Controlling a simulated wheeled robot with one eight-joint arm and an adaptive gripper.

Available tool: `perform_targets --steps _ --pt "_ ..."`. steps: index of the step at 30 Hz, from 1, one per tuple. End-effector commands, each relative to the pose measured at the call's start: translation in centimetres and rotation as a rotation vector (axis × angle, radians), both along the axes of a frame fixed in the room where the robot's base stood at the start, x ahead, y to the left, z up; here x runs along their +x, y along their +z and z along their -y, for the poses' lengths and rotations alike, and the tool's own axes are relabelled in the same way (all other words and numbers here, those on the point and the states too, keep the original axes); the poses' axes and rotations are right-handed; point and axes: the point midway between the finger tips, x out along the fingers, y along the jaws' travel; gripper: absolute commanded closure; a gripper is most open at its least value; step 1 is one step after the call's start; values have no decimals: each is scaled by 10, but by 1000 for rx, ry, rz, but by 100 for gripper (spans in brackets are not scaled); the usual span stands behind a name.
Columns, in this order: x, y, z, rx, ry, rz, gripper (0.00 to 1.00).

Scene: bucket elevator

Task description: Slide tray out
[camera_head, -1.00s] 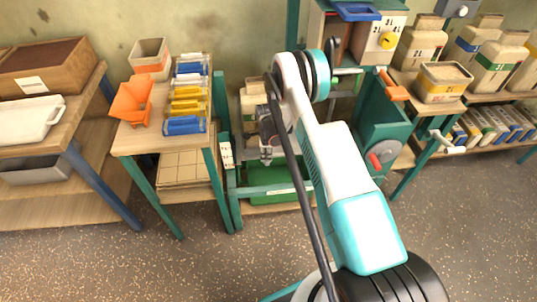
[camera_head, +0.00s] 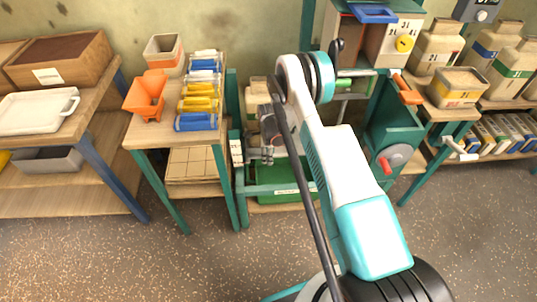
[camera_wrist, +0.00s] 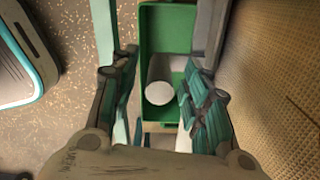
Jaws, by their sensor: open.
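The green tray (camera_head: 285,191) sits low inside the teal frame of the bucket elevator, with a small pale label on its front. My arm hides part of it in the head view. My gripper (camera_head: 262,153) hangs just above the tray's left part in that picture. In the wrist view my gripper (camera_wrist: 162,70) is open, with one finger on each side of a green box-like part (camera_wrist: 150,30), which looks like the tray. A white round thing (camera_wrist: 159,93) shows between the fingers. I cannot tell whether the fingers touch the green part.
A side table (camera_head: 148,135) with an orange hopper (camera_head: 147,95) and several coloured rolls stands left of the frame. A teal housing with a red-handled crank (camera_head: 388,162) is on the right. The speckled floor in front is open.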

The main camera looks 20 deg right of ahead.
Motion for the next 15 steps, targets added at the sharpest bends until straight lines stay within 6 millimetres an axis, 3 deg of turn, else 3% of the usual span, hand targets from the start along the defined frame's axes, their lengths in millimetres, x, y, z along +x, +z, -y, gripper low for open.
perform_targets --steps 7,15 --pt "0 13 1 -1 0 0 57" --pt "0 62 0 -1 0 0 57"
